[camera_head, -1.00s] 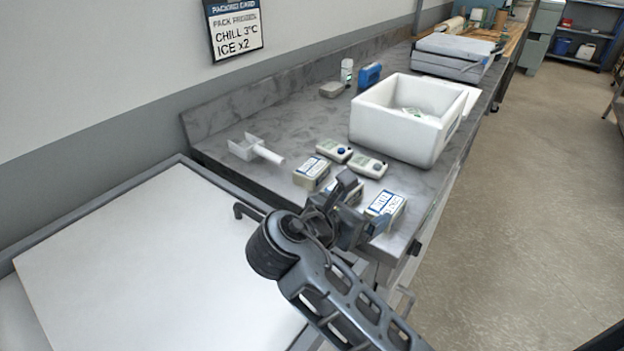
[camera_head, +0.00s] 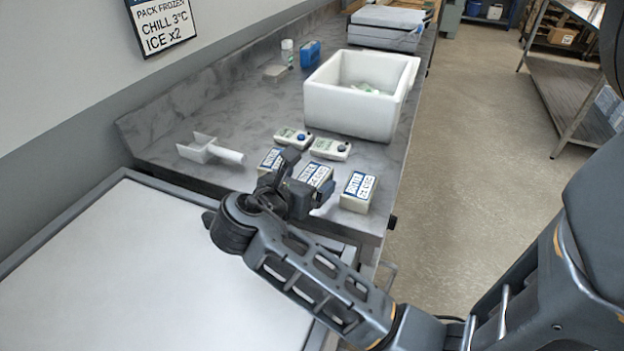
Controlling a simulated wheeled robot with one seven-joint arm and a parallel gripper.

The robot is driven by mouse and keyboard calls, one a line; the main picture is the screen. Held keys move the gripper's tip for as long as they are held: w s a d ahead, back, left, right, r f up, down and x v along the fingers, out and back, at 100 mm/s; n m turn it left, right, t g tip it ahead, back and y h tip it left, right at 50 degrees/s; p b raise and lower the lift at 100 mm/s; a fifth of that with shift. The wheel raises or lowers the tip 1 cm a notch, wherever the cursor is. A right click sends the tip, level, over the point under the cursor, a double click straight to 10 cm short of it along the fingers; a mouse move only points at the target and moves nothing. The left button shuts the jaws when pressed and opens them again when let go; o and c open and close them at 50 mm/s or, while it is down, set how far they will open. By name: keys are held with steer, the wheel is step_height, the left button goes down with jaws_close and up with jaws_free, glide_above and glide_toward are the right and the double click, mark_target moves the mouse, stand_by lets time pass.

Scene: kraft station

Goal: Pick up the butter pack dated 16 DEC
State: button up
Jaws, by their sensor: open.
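Three butter packs with blue-and-white labels stand in a row near the front end of the grey stone counter. The left pack (camera_head: 270,160) is partly covered by my gripper. The middle pack (camera_head: 318,176) shows behind and beside the jaws, its lower part hidden. The right pack (camera_head: 358,192) is clear of the gripper. The dates on the labels are too small to read, so I cannot tell which says 16 DEC. My gripper (camera_head: 297,172) is open, in front of the left and middle packs. I cannot tell whether it touches either.
Two small meters, one (camera_head: 293,138) left and one (camera_head: 330,149) right, lie behind the packs. A white foam box (camera_head: 345,105) stands farther back. A white scoop (camera_head: 208,149) lies at left. A white-topped surface (camera_head: 120,270) fills the lower left. The counter's right edge (camera_head: 398,165) drops to open floor.

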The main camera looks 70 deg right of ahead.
steer(key=shift+x, duration=1.4)
steer(key=shift+f, duration=0.1)
steer(key=shift+c, duration=0.2)
steer(key=c, duration=1.2)
